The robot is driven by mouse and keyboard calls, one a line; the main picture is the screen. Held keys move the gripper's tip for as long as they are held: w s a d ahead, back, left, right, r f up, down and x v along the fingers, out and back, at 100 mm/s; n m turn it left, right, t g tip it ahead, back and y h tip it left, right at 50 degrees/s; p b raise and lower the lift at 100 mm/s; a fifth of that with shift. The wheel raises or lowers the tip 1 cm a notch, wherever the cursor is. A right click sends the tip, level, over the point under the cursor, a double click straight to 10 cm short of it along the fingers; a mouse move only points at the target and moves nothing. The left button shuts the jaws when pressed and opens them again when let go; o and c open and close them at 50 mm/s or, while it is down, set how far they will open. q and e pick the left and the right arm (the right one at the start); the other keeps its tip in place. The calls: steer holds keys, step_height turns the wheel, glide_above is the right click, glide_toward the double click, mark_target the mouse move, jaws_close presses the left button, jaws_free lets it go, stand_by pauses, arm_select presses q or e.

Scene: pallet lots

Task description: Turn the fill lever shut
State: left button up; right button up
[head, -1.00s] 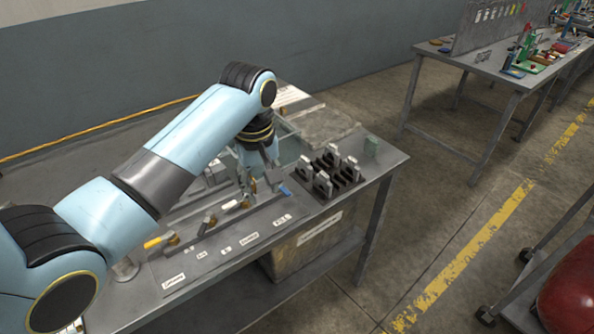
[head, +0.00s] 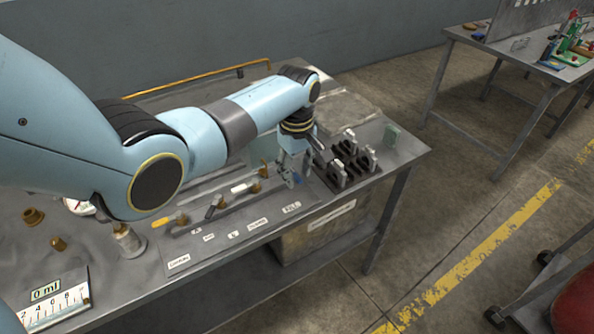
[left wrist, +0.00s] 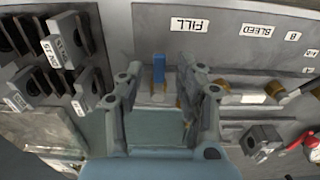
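The fill lever has a blue handle (left wrist: 158,68), which points toward the white FILL label (left wrist: 189,25) in the left wrist view. In the head view only a little of the blue handle (head: 297,179) shows among my fingers. The FILL label (head: 291,207) sits on the panel just in front of it. My left gripper (head: 290,182) reaches down over the lever. In the left wrist view its fingers (left wrist: 163,85) are spread, one on each side of the lever, with gaps visible. Whether either finger touches the handle I cannot tell. My right gripper is out of view.
A white-handled lever (head: 244,187), a dark one (head: 215,207) and a yellow one (head: 167,220) line the same panel (head: 185,250). A black rack of labelled blocks (head: 347,163) stands close right of my left gripper. A scale reading 0 ml (head: 56,300) is at front left.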

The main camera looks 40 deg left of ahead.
arm_select(q)
steer(key=shift+w+f, duration=0.1)
steer(key=shift+f, duration=0.05)
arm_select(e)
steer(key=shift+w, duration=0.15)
arm_select(q)
jaws_close()
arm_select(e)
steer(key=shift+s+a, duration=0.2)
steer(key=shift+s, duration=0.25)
